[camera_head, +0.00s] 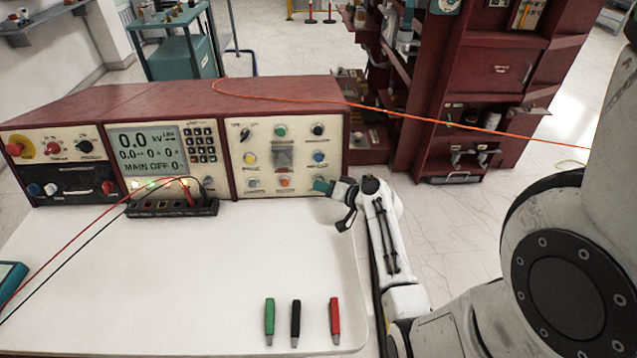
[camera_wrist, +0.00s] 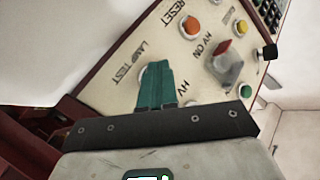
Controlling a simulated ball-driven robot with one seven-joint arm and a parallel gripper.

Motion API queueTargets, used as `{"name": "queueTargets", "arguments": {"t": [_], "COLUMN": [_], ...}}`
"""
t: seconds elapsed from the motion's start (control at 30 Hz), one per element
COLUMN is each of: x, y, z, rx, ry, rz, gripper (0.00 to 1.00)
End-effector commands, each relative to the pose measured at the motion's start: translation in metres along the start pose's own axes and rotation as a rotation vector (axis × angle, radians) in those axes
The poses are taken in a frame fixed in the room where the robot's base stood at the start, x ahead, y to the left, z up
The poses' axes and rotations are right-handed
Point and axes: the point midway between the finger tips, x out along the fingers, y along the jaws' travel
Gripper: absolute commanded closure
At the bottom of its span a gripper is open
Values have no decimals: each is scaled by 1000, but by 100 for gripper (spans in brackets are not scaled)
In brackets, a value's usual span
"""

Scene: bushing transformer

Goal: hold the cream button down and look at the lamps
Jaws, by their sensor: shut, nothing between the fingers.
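The cream button (camera_wrist: 143,74) shows only as a pale edge beside the LAMP TEST label in the wrist view. My gripper (camera_wrist: 157,68) is shut, its teal fingertips covering most of that button. In the head view my gripper (camera_head: 321,186) is at the lower right corner of the right panel, hiding the button there. The tips appear to touch the button; how far it is pressed cannot be told. Small lamps (camera_head: 151,184) glow yellow-green and red in a row under the display (camera_head: 147,149), above a black socket block.
Close by on the panel are an orange button (camera_wrist: 190,26), a yellow button (camera_wrist: 242,27) and a red-orange tab (camera_wrist: 225,46). Red and black leads run left from the socket block (camera_head: 170,208). Green, black and red pens (camera_head: 334,318) lie at the table's front.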

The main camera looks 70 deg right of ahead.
Motion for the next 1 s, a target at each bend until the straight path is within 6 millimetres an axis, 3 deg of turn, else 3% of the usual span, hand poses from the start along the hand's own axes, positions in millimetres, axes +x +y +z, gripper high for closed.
{"name": "queueTargets", "arguments": {"t": [0.63,1.0], "x": [-1,-12], "y": [0,-8], "z": [0,7], "rx": [0,0], "ry": [2,1], "rz": [0,1], "gripper": [100,100]}}
